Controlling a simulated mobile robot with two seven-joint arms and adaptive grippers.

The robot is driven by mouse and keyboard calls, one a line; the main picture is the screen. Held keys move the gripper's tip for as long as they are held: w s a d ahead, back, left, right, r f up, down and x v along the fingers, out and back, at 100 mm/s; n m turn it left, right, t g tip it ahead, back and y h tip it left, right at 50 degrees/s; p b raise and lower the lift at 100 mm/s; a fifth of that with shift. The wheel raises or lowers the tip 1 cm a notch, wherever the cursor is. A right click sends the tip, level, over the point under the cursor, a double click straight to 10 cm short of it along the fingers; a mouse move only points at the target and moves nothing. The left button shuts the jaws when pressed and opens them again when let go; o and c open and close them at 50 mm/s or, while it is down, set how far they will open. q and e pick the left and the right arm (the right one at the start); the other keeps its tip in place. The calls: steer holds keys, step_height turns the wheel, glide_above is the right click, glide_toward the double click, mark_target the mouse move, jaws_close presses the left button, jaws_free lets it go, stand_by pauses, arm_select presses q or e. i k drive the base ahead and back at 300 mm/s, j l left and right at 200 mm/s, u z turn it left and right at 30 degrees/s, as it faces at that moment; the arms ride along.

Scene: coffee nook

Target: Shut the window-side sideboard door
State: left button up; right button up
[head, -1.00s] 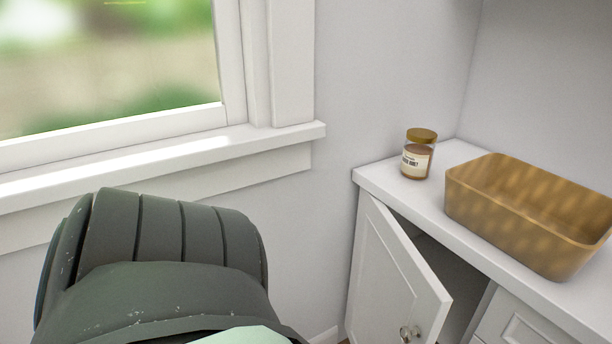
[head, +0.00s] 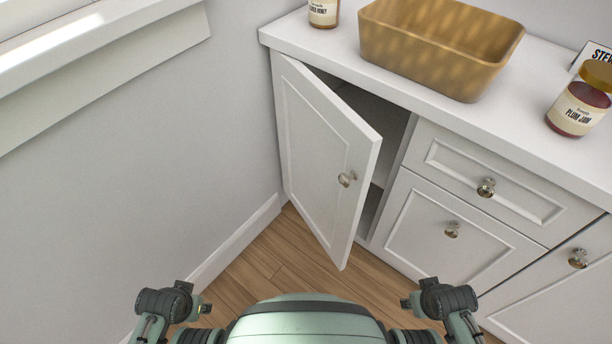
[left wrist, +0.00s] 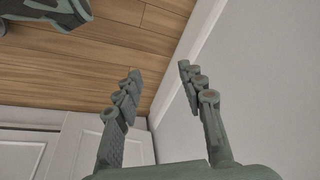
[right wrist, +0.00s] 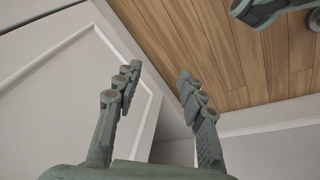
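The window-side sideboard door (head: 322,155) stands ajar in the head view, hinged at its left edge by the wall, with its free edge swung out toward me. My left gripper (left wrist: 158,82) is open and empty in the left wrist view, fingers apart. My right gripper (right wrist: 156,85) is also open and empty in the right wrist view. Both arms are low at the bottom of the head view, apart from the door.
The sideboard top (head: 310,52) carries a honey jar (head: 323,12), a woven basket (head: 435,45) and a plum jam jar (head: 580,105). Closed drawers (head: 490,180) with knobs are right of the opening. The wall and window sill (head: 110,45) are at left. Wood floor (head: 270,270) is clear before the door.

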mark_target(329, 154)
steer(key=k+j+u, duration=0.25)
steer(key=k+j, duration=0.15)
steer(key=j, duration=0.25)
steer(key=k+j+u, duration=0.1)
steer(key=j, duration=0.3)
steer(key=k, duration=0.05)
